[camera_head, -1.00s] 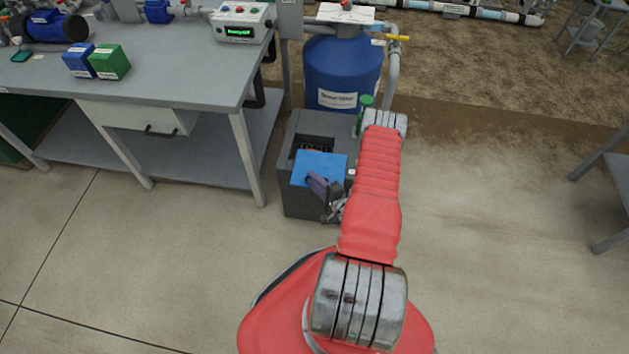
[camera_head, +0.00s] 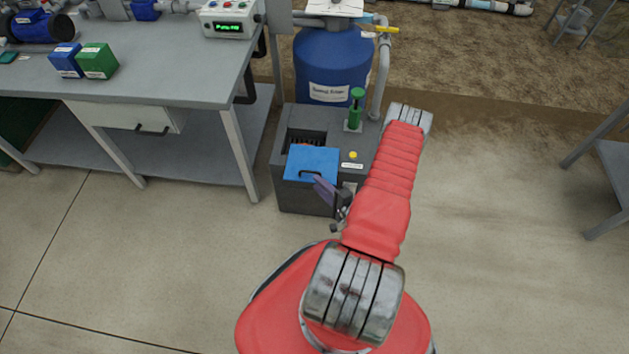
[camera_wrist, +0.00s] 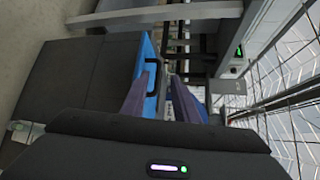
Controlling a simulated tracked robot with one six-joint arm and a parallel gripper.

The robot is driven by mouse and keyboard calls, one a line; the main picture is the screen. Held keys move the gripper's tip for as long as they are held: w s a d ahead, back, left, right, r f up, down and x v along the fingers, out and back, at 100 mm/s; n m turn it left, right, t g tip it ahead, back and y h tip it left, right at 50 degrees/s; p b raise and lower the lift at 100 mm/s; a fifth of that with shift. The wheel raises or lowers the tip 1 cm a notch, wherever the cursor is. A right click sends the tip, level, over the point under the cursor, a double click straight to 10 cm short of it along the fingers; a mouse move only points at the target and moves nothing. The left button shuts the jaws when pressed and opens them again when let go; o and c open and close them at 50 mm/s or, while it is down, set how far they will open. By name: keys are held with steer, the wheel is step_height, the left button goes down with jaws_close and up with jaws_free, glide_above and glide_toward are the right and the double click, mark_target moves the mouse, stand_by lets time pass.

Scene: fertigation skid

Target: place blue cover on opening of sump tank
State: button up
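The blue cover (camera_head: 312,160) lies on top of the dark sump tank (camera_head: 305,200), toward its front left. A dark slot of the opening (camera_head: 305,138) shows behind the cover's back edge. The cover has a black handle (camera_head: 310,174) on it. My gripper (camera_head: 320,186) is at the front of the cover, close to the handle. In the wrist view my gripper (camera_wrist: 160,78) is open, its two purple fingers apart. The cover (camera_wrist: 145,55) and its handle (camera_wrist: 153,72) show just beyond the fingertips. I cannot tell whether a finger touches the handle.
A green-handled fitting (camera_head: 355,108) and a yellow button (camera_head: 352,155) are on the tank top, right of the cover. A blue drum (camera_head: 335,65) stands behind. A workbench (camera_head: 170,80) is close on the left. Floor to the right is clear.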

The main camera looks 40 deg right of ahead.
steer(key=v, duration=0.4)
steer(key=shift+s, duration=0.2)
stand_by(0.6)
